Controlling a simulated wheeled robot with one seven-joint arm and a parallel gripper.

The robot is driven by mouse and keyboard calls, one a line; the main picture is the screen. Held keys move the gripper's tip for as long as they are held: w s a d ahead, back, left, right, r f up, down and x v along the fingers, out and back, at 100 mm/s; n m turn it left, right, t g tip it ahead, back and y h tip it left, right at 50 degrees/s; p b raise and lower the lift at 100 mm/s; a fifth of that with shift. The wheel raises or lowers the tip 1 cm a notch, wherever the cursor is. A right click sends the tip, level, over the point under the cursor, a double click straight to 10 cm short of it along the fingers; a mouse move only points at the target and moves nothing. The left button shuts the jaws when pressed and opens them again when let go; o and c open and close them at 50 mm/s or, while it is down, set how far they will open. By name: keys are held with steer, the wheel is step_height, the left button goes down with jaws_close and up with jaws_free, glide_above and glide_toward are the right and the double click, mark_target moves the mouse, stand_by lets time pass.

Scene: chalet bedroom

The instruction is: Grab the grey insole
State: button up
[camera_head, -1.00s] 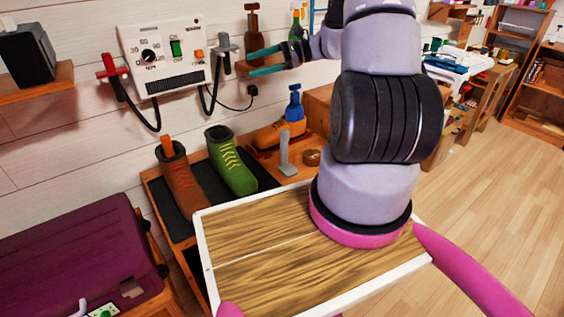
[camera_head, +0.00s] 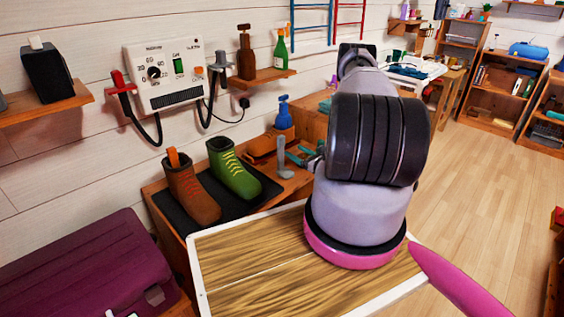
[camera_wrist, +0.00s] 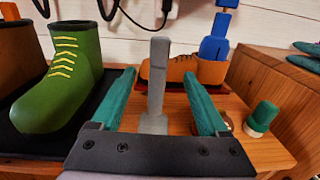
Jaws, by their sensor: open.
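The grey insole (camera_head: 281,155) is a slim upright grey piece with a short foot, standing on the wooden bench beside the boots. In the wrist view the insole (camera_wrist: 157,78) rises in the middle of the picture, between the two teal fingers. My gripper (camera_wrist: 159,74) is open, with a clear gap on both sides of the insole. How deep the insole lies between the fingers is hard to tell. In the head view my gripper (camera_head: 308,157) is low over the bench, just right of the insole, partly hidden behind my arm.
Green boot (camera_head: 232,168) and brown boot (camera_head: 190,188) stand on a dark mat left of the insole. An orange-brown shoe (camera_wrist: 184,69) with a blue piece (camera_wrist: 215,46) lies behind it. A small green-topped item (camera_wrist: 262,117) stands at right. A wall control box (camera_head: 165,75) hangs above.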

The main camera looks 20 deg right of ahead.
mark_target(283, 144)
steer(key=x, duration=0.8)
steer(key=shift+w+a, duration=0.15)
steer(key=shift+w, duration=0.1)
jaws_close()
